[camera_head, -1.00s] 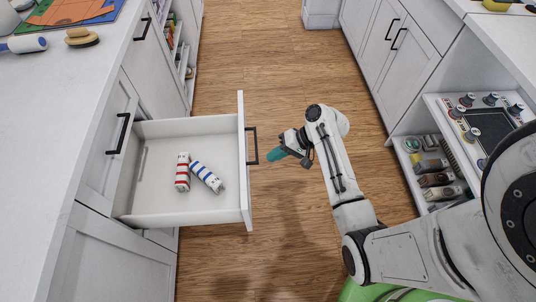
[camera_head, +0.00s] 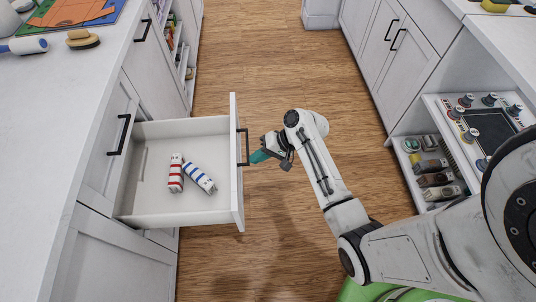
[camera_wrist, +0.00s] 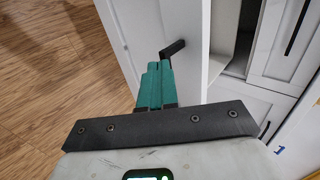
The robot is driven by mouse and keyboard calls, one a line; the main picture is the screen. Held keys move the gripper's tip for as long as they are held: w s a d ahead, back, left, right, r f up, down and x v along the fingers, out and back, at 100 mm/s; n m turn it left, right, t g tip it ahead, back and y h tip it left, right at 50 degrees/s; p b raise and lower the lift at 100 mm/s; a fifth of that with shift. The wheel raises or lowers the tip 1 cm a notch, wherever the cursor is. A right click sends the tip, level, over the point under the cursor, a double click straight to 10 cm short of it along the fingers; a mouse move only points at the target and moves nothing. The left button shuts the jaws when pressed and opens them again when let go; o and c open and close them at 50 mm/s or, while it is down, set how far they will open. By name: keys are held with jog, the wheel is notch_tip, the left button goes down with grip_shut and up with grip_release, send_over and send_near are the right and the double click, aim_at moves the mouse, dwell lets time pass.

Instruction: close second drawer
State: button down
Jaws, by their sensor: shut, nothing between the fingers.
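The open drawer (camera_head: 137,179) sticks out of the left cabinet row into the aisle. Its white front panel (camera_head: 237,175) carries a black bar handle (camera_head: 246,147). My gripper (camera_head: 258,157), with green fingers, is at the outer face of that panel, right by the handle. In the wrist view my shut, empty fingers (camera_wrist: 154,82) point at the white front panel (camera_wrist: 189,45), just below the black handle (camera_wrist: 172,49). Whether the fingertips touch the panel I cannot tell. Two small striped cartons, one red and white (camera_head: 176,173), one blue and white (camera_head: 200,178), lie inside the drawer.
The right cabinets (camera_head: 385,50) and an open shelf with jars (camera_head: 433,170) flank my arm. The wooden floor (camera_head: 270,80) between the rows is clear.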

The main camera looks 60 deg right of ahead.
jog(key=w+a+b, duration=0.3)
jog(key=w+a, duration=0.8)
jog(key=w, duration=0.3)
jog(key=w+a+b, duration=0.4)
jog(key=w+a, duration=0.7)
jog(key=w, duration=0.3)
jog(key=shift+w, duration=0.25)
jog(key=shift+a+r, duration=0.15)
jog(key=shift+r, duration=0.05)
jog(key=s+d+r+p, duration=0.3)
jog(key=s+d+r, duration=0.3)
jog(key=s, duration=0.3)
jog(key=shift+d+r+p, duration=0.2)
jog(key=shift+d+p, duration=0.2)
jog(key=shift+d, duration=0.3)
